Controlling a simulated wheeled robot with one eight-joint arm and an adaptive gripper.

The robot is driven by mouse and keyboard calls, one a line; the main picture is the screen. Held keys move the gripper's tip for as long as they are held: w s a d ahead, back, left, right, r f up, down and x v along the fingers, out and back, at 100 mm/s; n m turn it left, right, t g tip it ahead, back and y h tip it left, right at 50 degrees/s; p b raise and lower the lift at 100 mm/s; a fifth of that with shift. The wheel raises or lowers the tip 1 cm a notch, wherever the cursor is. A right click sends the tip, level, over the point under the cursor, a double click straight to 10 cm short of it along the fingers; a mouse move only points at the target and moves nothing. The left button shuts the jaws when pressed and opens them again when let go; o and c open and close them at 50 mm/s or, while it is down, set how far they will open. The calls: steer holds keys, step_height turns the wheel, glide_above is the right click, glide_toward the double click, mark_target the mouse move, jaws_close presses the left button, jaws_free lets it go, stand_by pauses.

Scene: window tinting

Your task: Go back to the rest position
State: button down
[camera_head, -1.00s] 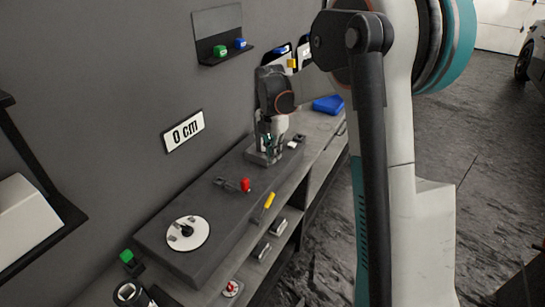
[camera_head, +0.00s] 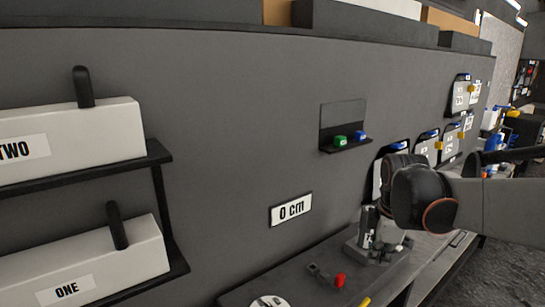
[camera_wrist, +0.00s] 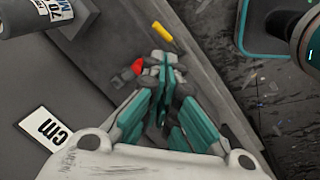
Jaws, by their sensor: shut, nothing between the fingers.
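My gripper shows in the wrist view (camera_wrist: 165,75), with its teal and grey fingers together and nothing held between them.
The bench (camera_head: 290,280) carries a red knob (camera_head: 340,280) and an upright cylinder in a holder (camera_head: 367,228). White boxes marked TWO (camera_head: 70,145) and ONE (camera_head: 85,275) stand at left.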

steer(key=s+a+m+t, duration=0.2)
steer(key=s+m, duration=0.5)
steer(key=s, duration=0.2)
steer(key=s+a+m+t, duration=0.2)
steer(key=s+a+m, duration=0.1)
steer(key=s+m, duration=0.4)
steer(key=shift+s+a+f+t, duration=0.3)
steer(key=shift+s+a+f, duration=0.1)
steer(key=shift+s, duration=0.75)
